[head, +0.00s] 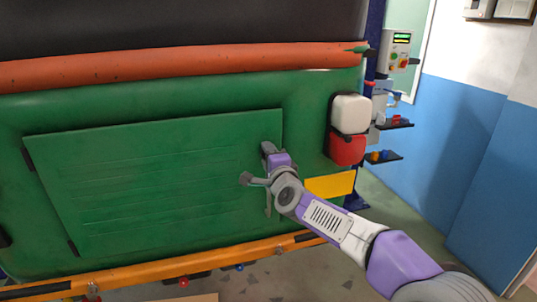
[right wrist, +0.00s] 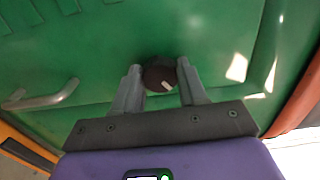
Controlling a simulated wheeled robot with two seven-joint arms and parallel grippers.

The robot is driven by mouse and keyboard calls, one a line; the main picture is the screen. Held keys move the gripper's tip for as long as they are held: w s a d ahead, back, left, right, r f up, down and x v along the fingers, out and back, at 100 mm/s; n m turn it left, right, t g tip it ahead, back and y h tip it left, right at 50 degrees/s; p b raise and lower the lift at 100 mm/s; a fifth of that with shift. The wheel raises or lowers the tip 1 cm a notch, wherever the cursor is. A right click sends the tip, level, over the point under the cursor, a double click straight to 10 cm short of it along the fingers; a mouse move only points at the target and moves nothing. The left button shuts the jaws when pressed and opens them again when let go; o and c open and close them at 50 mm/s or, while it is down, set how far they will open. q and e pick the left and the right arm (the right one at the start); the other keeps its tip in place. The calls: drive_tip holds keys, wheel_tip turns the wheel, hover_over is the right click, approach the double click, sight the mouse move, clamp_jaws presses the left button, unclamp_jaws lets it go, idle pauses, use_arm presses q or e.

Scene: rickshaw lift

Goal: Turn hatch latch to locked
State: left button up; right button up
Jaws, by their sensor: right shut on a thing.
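The green hatch panel (head: 150,180) is closed flush in the green back of the vehicle. The latch is a dark round knob (right wrist: 157,76) with a short white mark, seen in the right wrist view; the mark points to the lower right there. My right gripper (right wrist: 158,74) is shut on the knob, with one grey finger on each side. In the head view my right gripper (head: 266,152) is at the upper right part of the hatch and hides the knob. My left gripper is in neither view.
A grey bar handle (right wrist: 42,101) is left of the knob in the right wrist view. A white and red lamp (head: 348,128) and a yellow plate (head: 330,185) are right of the hatch. An orange bumper (head: 200,260) runs below, and a red-orange roll (head: 180,65) above.

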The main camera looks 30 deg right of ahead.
drive_tip(key=n+p, duration=0.3)
drive_tip(key=n, duration=0.8)
drive_tip(key=shift+p, duration=0.3)
drive_tip(key=shift+f, duration=0.1)
drive_tip(key=o, duration=1.1)
drive_tip(key=shift+c, duration=0.2)
drive_tip(key=v, duration=0.7)
drive_tip(key=shift+s, duration=0.3)
